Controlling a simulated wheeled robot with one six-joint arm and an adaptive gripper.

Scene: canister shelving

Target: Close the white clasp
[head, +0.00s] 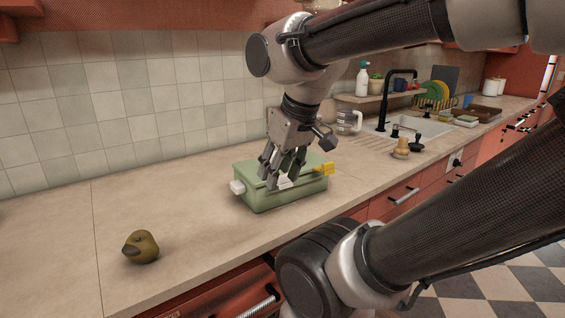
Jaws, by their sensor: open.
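A green box (285,197) with a lid sits on the counter. A white clasp (237,187) sticks out at its left end. Another white piece (285,182) shows at the box's front by my fingers; I cannot tell if it is a clasp too. A yellow clasp (325,169) sticks out at the right end. My gripper (279,178) points down, open, at the upper front of the box, to the right of the left-end white clasp and apart from it. The fingers hide part of the lid and front. Whether they touch the box is unclear.
A glass jug (348,122), a black faucet (383,100) and a sink lie to the back right. The tiled wall (130,100) runs behind.

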